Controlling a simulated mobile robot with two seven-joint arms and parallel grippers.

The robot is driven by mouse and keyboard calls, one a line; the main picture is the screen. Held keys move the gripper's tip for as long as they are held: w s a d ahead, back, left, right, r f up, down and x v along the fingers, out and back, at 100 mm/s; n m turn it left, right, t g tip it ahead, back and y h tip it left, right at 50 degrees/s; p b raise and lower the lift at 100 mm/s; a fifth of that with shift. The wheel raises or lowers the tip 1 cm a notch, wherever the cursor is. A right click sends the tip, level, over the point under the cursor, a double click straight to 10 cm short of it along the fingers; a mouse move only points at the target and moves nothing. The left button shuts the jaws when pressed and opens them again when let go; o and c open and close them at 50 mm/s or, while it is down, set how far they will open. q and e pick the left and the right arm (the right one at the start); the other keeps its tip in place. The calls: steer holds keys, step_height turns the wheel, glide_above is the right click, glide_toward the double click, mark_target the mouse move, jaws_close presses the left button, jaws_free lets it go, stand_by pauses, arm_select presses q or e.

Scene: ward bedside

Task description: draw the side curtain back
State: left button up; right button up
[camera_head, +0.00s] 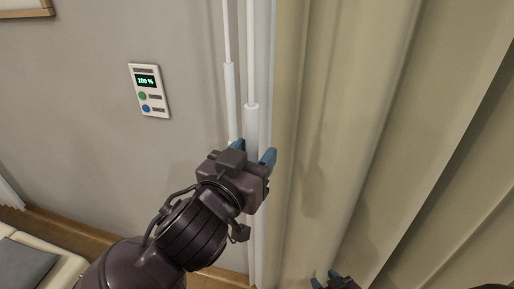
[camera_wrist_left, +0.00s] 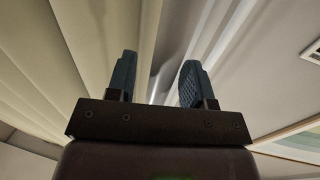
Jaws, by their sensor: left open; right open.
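The beige side curtain (camera_head: 345,120) hangs in tall folds across the right half of the head view. At its left edge hang two white rods with thicker lower handles, a left rod (camera_head: 229,85) and a right rod (camera_head: 251,118). My left gripper (camera_head: 253,151) is open, its blue fingers pointing up around the line of the right rod; I cannot tell whether they touch it. In the left wrist view the open fingers (camera_wrist_left: 157,82) have the curtain (camera_wrist_left: 55,60) on their left. My right gripper (camera_head: 325,279) is open at the bottom edge, in front of the curtain, mostly cut off.
A white wall panel (camera_head: 149,90) with a green display reading 100 % and two buttons is on the grey wall, left of the rods. A cream padded surface with a grey cushion (camera_head: 25,265) is at lower left. The wall between is clear.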

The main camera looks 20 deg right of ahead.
arm_select(q)
steer(key=shift+w+d, duration=0.5)
steer(key=shift+d, duration=0.05)
jaws_close()
